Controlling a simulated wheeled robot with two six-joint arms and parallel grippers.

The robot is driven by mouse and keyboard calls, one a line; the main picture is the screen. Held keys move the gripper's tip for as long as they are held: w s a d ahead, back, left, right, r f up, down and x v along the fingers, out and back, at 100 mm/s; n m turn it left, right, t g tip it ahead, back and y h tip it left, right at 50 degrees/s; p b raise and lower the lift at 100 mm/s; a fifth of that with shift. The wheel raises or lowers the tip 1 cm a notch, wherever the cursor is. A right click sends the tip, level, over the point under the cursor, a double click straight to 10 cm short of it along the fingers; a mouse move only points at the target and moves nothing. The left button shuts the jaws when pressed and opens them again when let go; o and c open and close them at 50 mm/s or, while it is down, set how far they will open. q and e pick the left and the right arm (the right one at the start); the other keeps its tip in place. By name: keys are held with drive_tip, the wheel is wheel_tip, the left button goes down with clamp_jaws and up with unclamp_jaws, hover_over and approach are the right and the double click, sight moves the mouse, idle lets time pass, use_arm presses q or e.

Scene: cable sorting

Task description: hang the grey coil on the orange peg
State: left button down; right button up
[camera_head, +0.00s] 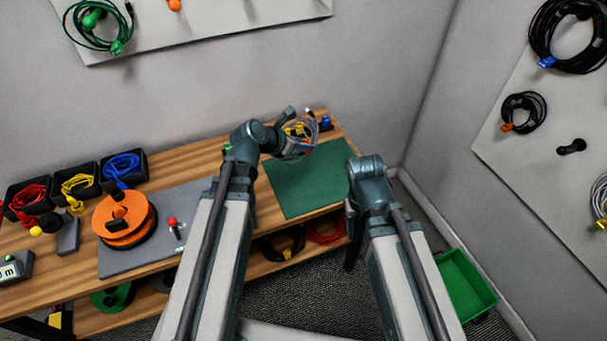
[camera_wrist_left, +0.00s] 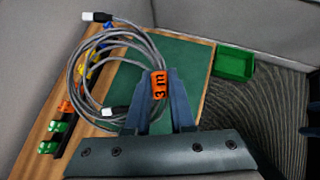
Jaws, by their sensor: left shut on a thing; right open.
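The grey coil (camera_wrist_left: 73,80) is a loop of grey cable with pale plugs and an orange tag (camera_wrist_left: 158,84) reading "3 m". My left gripper (camera_wrist_left: 159,105) is shut on it at the tag. In the head view the coil (camera_head: 312,128) is at my left gripper (camera_head: 293,147), over the back part of the workbench and partly hidden by the gripper. The orange peg (camera_head: 174,5) is on the back wall board at the top edge, apart from the coil. My right arm shows at centre right, but its jaws do not show.
A green coil (camera_head: 97,42) hangs left of the orange peg. The bench holds cable bins (camera_head: 121,168), an orange spool (camera_head: 124,219) and a green mat (camera_head: 303,192). The right wall board (camera_head: 553,110) carries black coils and a bare black peg (camera_head: 571,147). A green crate (camera_head: 467,284) stands on the floor.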

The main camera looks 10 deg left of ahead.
use_arm(q)
drive_tip(key=w+a+r+n+t+y+p, duration=0.3)
drive_tip(key=a+r+n+t+y, duration=0.15)
drive_tip(key=r, duration=0.65)
drive_tip(key=w+a+r+n+t+y+p, duration=0.2)
drive_tip(key=a+r+n+t+y, duration=0.3)
drive_tip(key=r, duration=0.5)
drive_tip(key=s+a+r+n+t+y+p, duration=0.1)
drive_tip(key=s+a+r+n+y+p, duration=0.3)
drive_tip(key=a+r+y, duration=0.4)
wheel_tip(320, 180, up, 4)
drive_tip(key=a, duration=0.2)
drive_tip(key=shift+s+a+y, duration=0.25)
drive_tip(key=shift+a+y, duration=0.1)
drive_tip(key=shift+a, duration=0.05)
use_arm(e)
wheel_tip(320, 180, up, 10)
drive_tip(key=w+a, duration=0.1)
drive_tip(key=shift+r, duration=0.25)
